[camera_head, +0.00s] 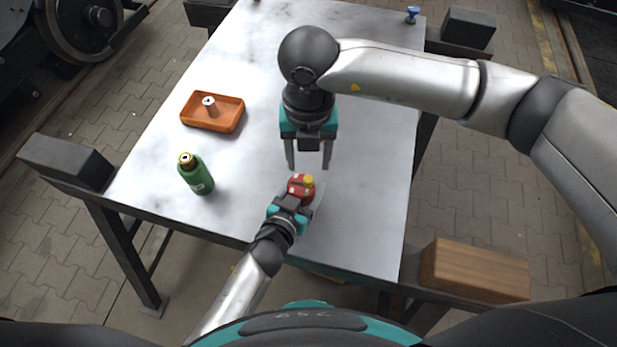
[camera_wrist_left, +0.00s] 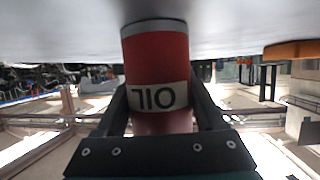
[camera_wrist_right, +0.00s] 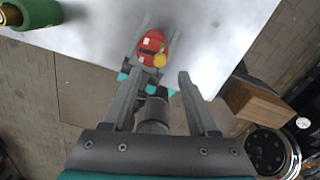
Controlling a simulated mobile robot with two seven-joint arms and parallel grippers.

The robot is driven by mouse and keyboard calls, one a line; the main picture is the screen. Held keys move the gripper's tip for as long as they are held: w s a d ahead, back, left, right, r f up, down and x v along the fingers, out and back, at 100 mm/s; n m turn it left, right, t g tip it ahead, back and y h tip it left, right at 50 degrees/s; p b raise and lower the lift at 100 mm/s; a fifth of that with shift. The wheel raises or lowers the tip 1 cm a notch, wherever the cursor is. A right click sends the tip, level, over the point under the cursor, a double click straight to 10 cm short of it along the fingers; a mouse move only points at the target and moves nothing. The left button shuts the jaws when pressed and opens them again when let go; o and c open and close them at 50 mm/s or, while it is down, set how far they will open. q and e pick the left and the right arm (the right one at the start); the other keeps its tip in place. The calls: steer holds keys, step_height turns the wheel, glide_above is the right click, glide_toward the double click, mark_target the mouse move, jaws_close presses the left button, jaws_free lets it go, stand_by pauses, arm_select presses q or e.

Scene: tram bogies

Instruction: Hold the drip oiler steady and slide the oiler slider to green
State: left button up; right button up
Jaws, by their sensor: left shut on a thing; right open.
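The drip oiler (camera_head: 299,186) is a red can standing near the front edge of the metal table. In the left wrist view it appears upside down, a red cylinder (camera_wrist_left: 156,62) with an OIL label. A yellow knob, probably the slider, shows on its top in the head view (camera_head: 309,181) and in the right wrist view (camera_wrist_right: 159,60). My left gripper (camera_head: 300,200) is shut on the oiler's body from the front. My right gripper (camera_head: 308,168) is open and empty, pointing down above and just behind the oiler.
A green bottle (camera_head: 197,176) stands left of the oiler. Behind it is an orange tray (camera_head: 226,124) with a small metal cylinder (camera_head: 209,105) in it. A wooden block (camera_head: 474,269) lies past the front right edge.

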mark_target(308, 180)
step_height(308, 180, up, 6)
stand_by(0.4)
arm_select(q)
steer(key=o, duration=1.5)
steer(key=shift+s, duration=0.1)
steer(key=v, duration=1.2)
steer(key=shift+a+f, duration=0.1)
arm_select(e)
steer(key=shift+s, duration=0.1)
